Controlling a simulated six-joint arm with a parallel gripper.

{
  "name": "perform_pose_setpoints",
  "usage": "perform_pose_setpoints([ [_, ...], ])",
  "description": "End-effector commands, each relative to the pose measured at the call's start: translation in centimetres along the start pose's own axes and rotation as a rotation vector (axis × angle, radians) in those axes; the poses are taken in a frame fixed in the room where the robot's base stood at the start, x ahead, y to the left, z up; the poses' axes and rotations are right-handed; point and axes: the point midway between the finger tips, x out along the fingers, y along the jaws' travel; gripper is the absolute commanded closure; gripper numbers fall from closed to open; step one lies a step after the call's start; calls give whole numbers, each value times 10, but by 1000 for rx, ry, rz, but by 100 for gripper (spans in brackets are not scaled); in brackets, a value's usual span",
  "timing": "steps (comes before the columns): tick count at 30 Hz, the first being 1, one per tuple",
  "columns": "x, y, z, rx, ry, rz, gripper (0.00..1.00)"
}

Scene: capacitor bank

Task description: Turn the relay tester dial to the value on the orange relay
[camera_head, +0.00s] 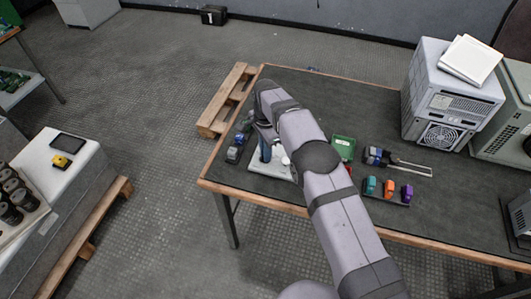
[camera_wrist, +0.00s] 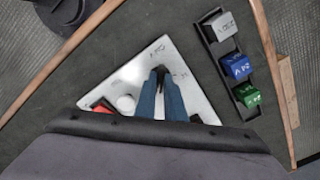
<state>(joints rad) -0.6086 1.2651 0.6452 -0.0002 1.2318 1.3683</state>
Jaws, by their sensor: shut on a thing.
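The relay tester is a white panel (camera_wrist: 130,65) on the dark tabletop; it also shows in the head view (camera_head: 268,168), partly behind my arm. My gripper (camera_wrist: 160,71) points down at the panel, its two blue fingers shut on the small dark dial, which they mostly hide. Faint markings (camera_wrist: 158,50) lie beside the fingertips, too small to read. A white round knob (camera_wrist: 126,103) and a red part (camera_wrist: 102,107) sit on the panel. The orange relay (camera_head: 389,187) stands between a teal relay (camera_head: 370,185) and a purple one (camera_head: 407,192); its value is not readable.
A rack beside the panel holds grey (camera_wrist: 224,26), blue (camera_wrist: 238,67) and green (camera_wrist: 248,95) labelled relays. Behind the orange relay lies a caliper-like tool (camera_head: 395,162). A green board (camera_head: 343,146) lies right of my arm. A large grey case (camera_head: 440,105) stands at the right.

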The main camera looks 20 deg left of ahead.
Motion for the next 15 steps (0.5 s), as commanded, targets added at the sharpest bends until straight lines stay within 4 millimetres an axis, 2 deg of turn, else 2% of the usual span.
perform_pose_setpoints([
  [15,-1,0,0,-490,0,-1,100],
])
